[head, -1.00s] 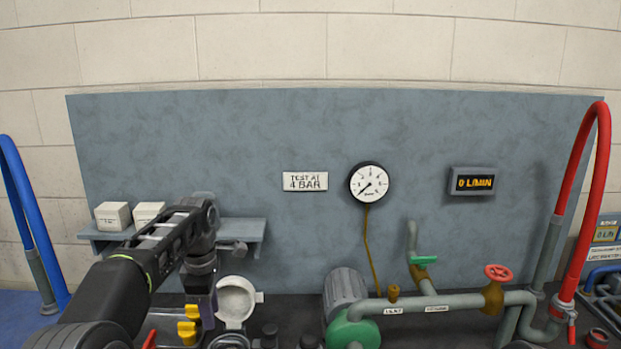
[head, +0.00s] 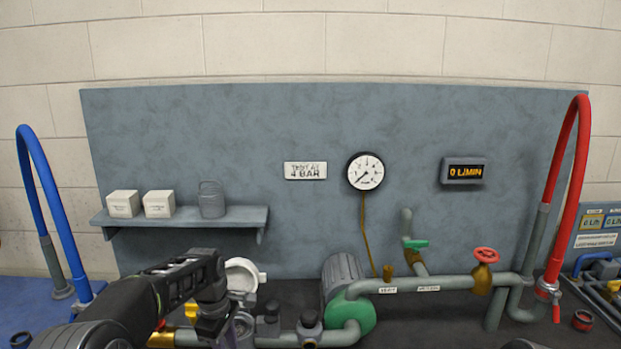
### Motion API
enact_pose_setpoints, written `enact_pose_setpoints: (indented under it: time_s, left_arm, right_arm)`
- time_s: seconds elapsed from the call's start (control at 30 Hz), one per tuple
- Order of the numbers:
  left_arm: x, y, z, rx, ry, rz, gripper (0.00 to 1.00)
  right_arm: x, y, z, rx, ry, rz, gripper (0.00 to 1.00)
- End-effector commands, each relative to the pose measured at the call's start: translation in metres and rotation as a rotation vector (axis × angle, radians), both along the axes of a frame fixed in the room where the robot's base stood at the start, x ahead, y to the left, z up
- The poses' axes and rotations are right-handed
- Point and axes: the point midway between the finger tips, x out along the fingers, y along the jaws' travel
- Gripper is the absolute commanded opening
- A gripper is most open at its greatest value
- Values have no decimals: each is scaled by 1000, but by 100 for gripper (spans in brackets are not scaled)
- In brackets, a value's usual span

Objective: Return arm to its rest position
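My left arm reaches in from the lower left, folded low in front of the bench. Its gripper (head: 212,328) points down over the pipework; its fingertips are dark and partly merged with the parts behind, so I cannot tell whether it is open or shut. No held object can be made out. A white round lid or cup (head: 243,274) stands just behind and right of the wrist.
A wall shelf (head: 236,216) holds two white boxes (head: 123,204) (head: 159,204) and a grey canister (head: 212,200). A green pump (head: 352,314), pipes with a red handwheel (head: 486,255), a blue hose (head: 46,190) and a red hose (head: 570,150) surround the bench.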

Motion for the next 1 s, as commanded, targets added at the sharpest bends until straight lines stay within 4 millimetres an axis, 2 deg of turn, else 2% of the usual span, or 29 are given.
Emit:
enact_pose_setpoints:
  time_s: [0.03,0.17,0.27,0.3,0.37,0.4,0.47,0.53,0.6,0.7,0.8,0.9,1.0]
  left_arm:
    - [-6,-4,-22,-9,8,-41,33]
    - [-24,-18,-80,-42,5,-180,33]
    - [-53,-34,-139,-79,-4,-323,33]
    - [-70,-42,-165,-97,-12,-388,33]
    - [-100,-54,-204,-126,-26,-491,33]
    - [-123,-62,-227,-143,-40,-558,33]
    - [-161,-75,-258,-167,-63,-660,33]
    - [-208,-88,-286,-189,-92,-771,33]
    - [-253,-99,-304,-202,-125,-872,33]
    - [-307,-109,-315,-206,-163,-992,33]
    - [-342,-114,-317,-202,-189,-1074,33]
    - [-359,-116,-315,-196,-204,-1117,33]
    - [-361,-116,-315,-193,-210,-1127,33]
  right_arm:
    - [0,0,-3,1,-1,0,0]
    - [1,1,-7,1,-3,0,0]
    - [1,1,-11,2,-5,0,0]
    - [1,1,-13,3,-6,0,0]
    - [1,2,-17,4,-7,1,0]
    - [1,2,-19,4,-8,0,0]
    - [1,2,-22,6,-10,1,0]
    - [2,3,-26,6,-12,1,0]
    - [2,3,-29,7,-13,1,0]
    - [2,4,-32,9,-15,1,0]
    - [2,4,-34,10,-16,2,0]
    - [2,4,-35,10,-16,2,0]
    - [2,4,-34,9,-17,2,0]
